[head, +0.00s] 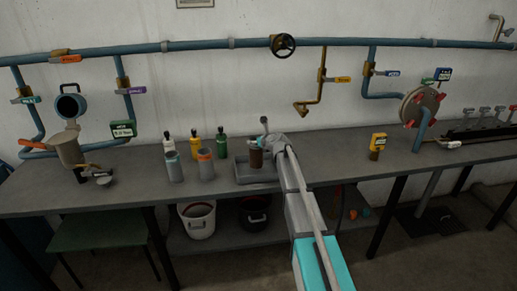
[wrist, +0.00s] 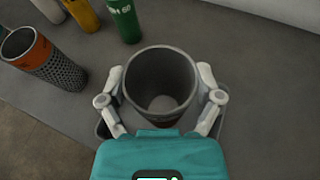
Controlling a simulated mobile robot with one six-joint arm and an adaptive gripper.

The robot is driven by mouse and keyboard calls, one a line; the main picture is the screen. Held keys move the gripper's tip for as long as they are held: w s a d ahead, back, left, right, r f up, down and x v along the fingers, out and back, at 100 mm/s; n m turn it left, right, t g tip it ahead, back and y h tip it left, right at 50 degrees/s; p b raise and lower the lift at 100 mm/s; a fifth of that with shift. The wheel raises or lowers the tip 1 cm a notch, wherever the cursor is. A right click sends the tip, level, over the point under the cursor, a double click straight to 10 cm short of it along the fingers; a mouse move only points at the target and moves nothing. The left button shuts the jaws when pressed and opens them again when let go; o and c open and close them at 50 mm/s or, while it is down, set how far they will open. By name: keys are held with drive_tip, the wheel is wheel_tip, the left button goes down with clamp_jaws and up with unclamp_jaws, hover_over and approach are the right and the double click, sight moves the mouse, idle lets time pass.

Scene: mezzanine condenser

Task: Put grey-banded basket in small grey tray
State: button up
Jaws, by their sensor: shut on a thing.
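My gripper (wrist: 162,92) is shut on a dark grey, open-topped basket (wrist: 160,65), with one finger on each side of it. Its inside and a lighter round floor show in the wrist view. In the head view the basket (head: 256,158) looks brownish and upright, partly hidden by my gripper (head: 268,143). It stands within the outline of the small grey tray (head: 258,182). I cannot tell whether it touches the tray floor. Parts of the tray rim (wrist: 104,130) show beside my fingers in the wrist view.
A yellow device (head: 377,145) is on the bench to the right. The bench between tray and device is mostly clear.

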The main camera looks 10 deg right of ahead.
drive_tip(key=shift+f+b, duration=1.2)
drive_tip(key=shift+f, duration=0.45)
drive_tip(key=o, duration=1.1)
drive_tip(key=shift+r, duration=0.25)
drive_tip(key=p+v, duration=0.4)
drive_tip(key=v, duration=0.8)
drive_tip(key=shift+p, duration=0.3)
drive_tip(key=shift+s, duration=0.1)
